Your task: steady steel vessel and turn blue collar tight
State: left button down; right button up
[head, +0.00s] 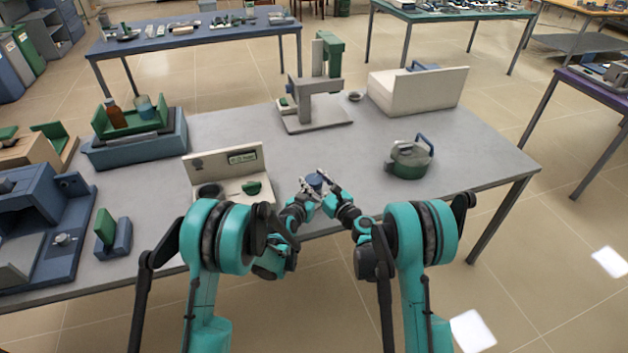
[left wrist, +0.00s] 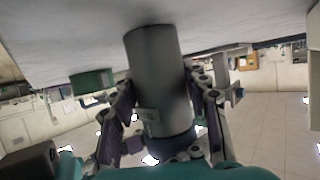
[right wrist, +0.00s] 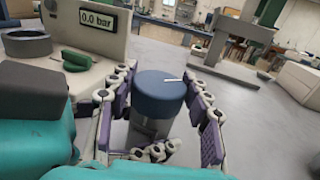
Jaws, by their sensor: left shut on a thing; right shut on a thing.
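The steel vessel (left wrist: 158,75) is a plain grey cylinder standing on the grey table, seen inverted in the left wrist view. Its blue collar (right wrist: 160,92) sits on top and bears a white line; the collar also shows in the head view (head: 315,180). My left gripper (left wrist: 162,108) is shut on the vessel's steel body, one finger on each side. My right gripper (right wrist: 160,108) is shut around the blue collar, with purple-padded fingers at its left and right. Most of the steel body is hidden under the collar in the right wrist view.
A cream gauge unit (head: 226,165) reading "0.0 bar" stands just left of the vessel, with a dark ring and green part. A green-and-steel pot (head: 409,162) stands to the right. A grey press (head: 316,100) and a cream block (head: 420,92) stand behind. The table between is clear.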

aim_at(314, 179)
jog(key=o, duration=1.2)
notch_tip(314, 179, up, 10)
